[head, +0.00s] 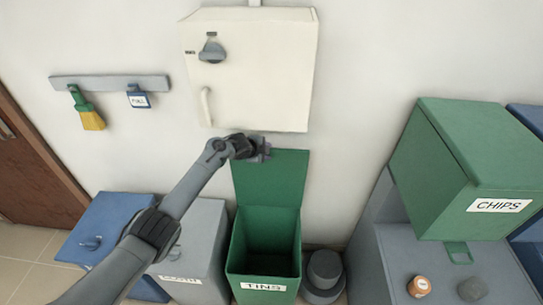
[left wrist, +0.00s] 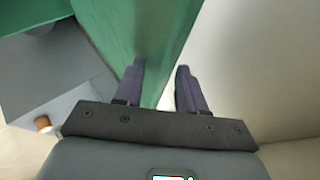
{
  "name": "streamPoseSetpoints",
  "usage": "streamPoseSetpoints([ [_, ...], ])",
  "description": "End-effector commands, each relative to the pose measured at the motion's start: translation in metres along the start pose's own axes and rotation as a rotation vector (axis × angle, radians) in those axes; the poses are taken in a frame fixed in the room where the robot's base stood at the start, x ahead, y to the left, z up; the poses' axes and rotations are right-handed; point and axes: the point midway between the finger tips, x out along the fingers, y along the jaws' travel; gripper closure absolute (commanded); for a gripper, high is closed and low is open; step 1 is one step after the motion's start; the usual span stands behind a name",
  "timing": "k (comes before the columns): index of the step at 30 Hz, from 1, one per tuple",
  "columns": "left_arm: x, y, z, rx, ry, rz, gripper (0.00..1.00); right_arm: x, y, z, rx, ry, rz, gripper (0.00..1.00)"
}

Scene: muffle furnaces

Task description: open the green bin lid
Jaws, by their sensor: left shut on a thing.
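The green bin (head: 238,252), labelled TINS, stands on the floor at the lower middle of the head view. Its green lid (head: 271,180) stands upright at the back, and the dark inside of the bin shows. My left gripper (head: 264,149) is at the lid's top edge. In the left wrist view the lid (left wrist: 112,35) runs in between the two fingers of my left gripper (left wrist: 162,70), which is shut on it. My right gripper is in neither view.
A white wall cabinet (head: 265,80) with a knob hangs just above the lid. A blue bin (head: 100,225) and a grey bin (head: 203,240) stand left. A dark round container (head: 324,268) stands right, near a green CHIPS box (head: 450,165) on a grey unit.

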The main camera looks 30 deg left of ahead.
Motion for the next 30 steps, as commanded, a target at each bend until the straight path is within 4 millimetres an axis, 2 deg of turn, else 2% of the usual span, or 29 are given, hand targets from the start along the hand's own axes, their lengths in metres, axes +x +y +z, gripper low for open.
streamPoseSetpoints([
  [1, 0.0038, 0.0084, 0.0032, 0.001, -0.005, 0.014, 1.00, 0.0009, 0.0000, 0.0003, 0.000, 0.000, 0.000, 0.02],
  [11, 0.0046, 0.0106, 0.0039, 0.002, -0.007, 0.019, 1.00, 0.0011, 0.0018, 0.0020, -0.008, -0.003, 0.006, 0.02],
  [12, 0.0047, 0.0108, 0.0040, 0.002, -0.007, 0.019, 0.57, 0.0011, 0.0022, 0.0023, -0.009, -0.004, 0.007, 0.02],
  [14, 0.0046, 0.0107, 0.0038, 0.002, -0.007, 0.019, 0.49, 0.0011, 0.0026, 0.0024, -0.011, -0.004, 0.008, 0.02],
  [30, -0.0007, 0.0035, 0.0023, 0.001, -0.004, 0.008, 0.49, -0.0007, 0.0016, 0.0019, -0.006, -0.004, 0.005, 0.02],
])
